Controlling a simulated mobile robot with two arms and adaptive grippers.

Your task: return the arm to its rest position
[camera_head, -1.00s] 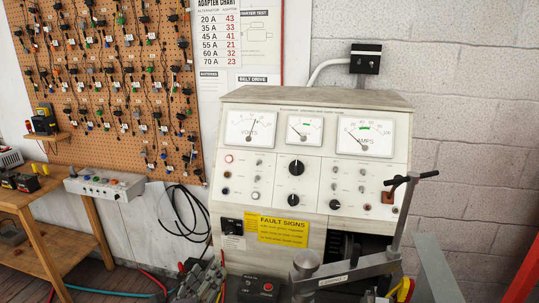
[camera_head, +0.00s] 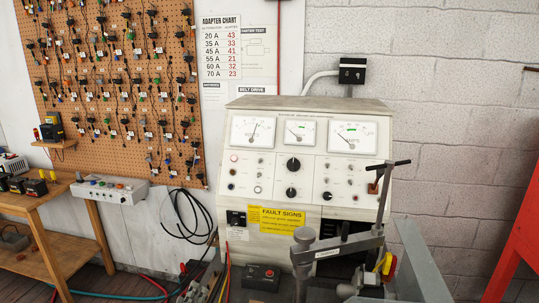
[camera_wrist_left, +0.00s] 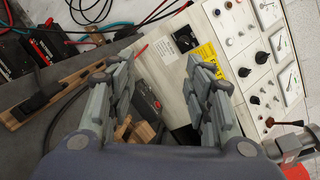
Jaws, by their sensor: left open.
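My left gripper (camera_wrist_left: 160,62) shows in the left wrist view with its two grey-green fingers spread apart and nothing between their tips. Past the fingers are a dark control box with a red button (camera_wrist_left: 147,95) and the pale side of the test bench. My right gripper is in neither view.
The test bench (camera_head: 309,170) with gauges stands against the wall. A grey clamp arm (camera_head: 345,243) with a T-handle rises in front of it. A wooden shelf table (camera_head: 60,203) stands left, a red frame (camera_head: 520,235) right. Cables (camera_head: 188,215) hang left of the bench.

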